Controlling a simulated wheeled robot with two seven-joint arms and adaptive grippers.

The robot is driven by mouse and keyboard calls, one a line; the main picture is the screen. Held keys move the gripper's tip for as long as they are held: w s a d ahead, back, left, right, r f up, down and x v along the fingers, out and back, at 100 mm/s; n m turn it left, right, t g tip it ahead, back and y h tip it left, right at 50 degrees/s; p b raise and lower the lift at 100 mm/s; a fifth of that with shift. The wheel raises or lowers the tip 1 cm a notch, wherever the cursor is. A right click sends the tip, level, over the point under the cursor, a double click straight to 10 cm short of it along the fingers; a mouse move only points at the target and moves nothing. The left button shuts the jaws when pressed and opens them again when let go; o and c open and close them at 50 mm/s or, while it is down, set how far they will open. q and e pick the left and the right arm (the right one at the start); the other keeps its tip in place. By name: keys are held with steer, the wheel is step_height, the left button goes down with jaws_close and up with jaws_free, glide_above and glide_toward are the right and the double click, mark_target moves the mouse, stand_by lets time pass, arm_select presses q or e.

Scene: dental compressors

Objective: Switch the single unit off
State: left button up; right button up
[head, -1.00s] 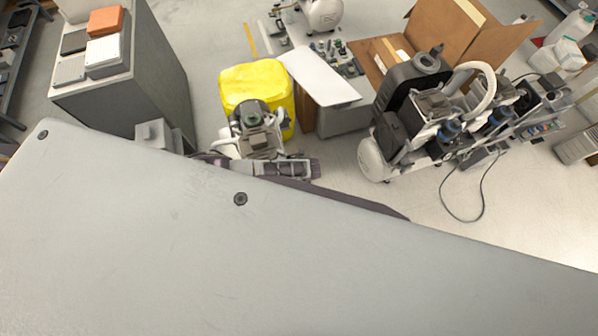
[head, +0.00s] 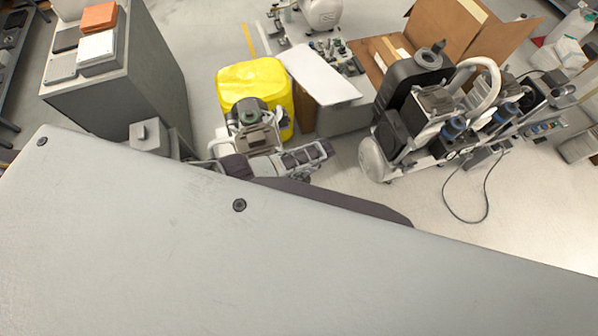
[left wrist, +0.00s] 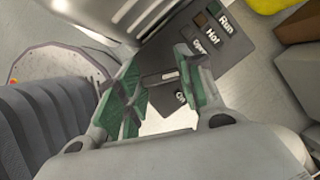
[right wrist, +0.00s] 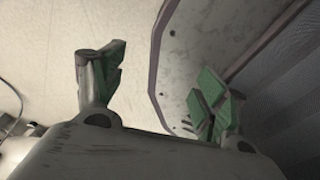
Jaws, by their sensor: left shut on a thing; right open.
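The single unit's dark control panel (left wrist: 228,48) fills the upper middle of the left wrist view. White labels on it include Run and Hot, with a small brownish square beside Hot. My left gripper (left wrist: 160,85) has its green pads closed on a small switch lever (left wrist: 160,77) on this panel. The unit's ribbed silver part (left wrist: 132,14) is beside the panel.
The yellow container (head: 240,82) stands behind the left gripper. A larger compressor (head: 432,103) with a black box stands to the right, its cable (head: 486,205) on the floor. A grey cabinet (head: 130,85) is at the left. Bare floor lies at right front.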

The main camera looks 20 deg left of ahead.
arm_select(q)
steer(key=n+g+b, duration=0.1)
steer(key=n, duration=0.2)
steer(key=shift+h, duration=0.3)
steer(key=shift+n+g+b, duration=0.3)
steer(key=shift+n+g, duration=0.1)
steer(key=shift+n, duration=0.8)
arm_select(e)
steer(key=shift+w+d+f, duration=0.2)
steer(key=shift+d+f, duration=0.3)
steer(key=shift+d, duration=0.05)
steer(key=shift+w+d+f, duration=0.2)
steer(key=shift+d+f, duration=0.25)
steer(key=shift+d, duration=0.1)
steer(key=shift+a, duration=0.1)
arm_select(q)
steer(key=o, duration=0.7)
steer(key=shift+o, duration=0.2)
steer(key=shift+w, duration=0.1)
arm_select(e)
steer(key=shift+a, duration=0.2)
steer(key=shift+a, duration=0.1)
arm_select(q)
steer(key=shift+d+r, duration=0.1)
steer(key=shift+r, duration=0.15)
